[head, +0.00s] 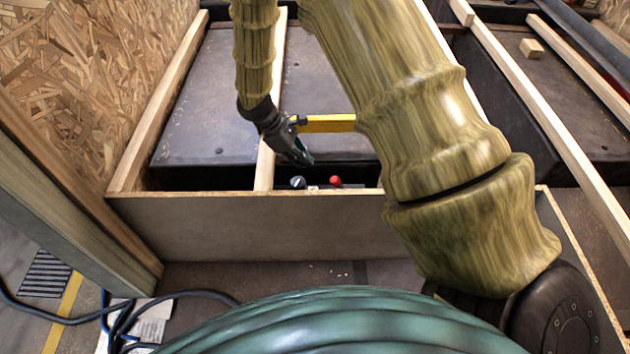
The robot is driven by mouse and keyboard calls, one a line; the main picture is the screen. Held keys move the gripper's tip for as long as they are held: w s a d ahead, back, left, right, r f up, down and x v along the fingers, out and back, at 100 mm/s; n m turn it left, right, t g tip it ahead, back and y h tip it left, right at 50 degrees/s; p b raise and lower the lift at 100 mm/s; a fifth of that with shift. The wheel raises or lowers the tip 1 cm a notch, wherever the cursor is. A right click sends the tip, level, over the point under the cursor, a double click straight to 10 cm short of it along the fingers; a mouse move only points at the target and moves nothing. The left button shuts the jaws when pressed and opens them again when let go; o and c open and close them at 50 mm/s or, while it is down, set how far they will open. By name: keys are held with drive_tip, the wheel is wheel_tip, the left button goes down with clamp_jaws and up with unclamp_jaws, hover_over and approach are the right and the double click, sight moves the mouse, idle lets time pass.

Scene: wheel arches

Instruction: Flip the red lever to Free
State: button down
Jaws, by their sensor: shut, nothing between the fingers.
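A small red knob (336,181), which looks like the end of the red lever, shows just behind the top edge of the front panel. The lever's shaft and any Free marking are hidden or too small to read. My gripper (306,161) points down and to the right, shut and empty. In the picture it is above and left of the red knob, apart from it. How far it is from the knob in depth I cannot tell.
A dark and white knob (297,182) is left of the red one, below my fingertips. A yellow bar (328,123) is right of my gripper. A wooden beam (265,167) runs behind the gripper. The front panel (260,228) stands between my body and the knobs.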

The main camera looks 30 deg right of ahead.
sight(338, 186)
drive_tip(key=shift+w+a, duration=0.15)
drive_tip(key=shift+f, duration=0.1)
drive_tip(key=b+x, duration=0.3)
drive_tip(key=x, duration=0.7)
drive_tip(key=shift+b, duration=0.4)
drive_tip(key=shift+r, duration=0.25)
drive_tip(key=shift+r+p, duration=0.15)
drive_tip(key=shift+p, duration=0.35)
drive_tip(key=shift+d, duration=0.25)
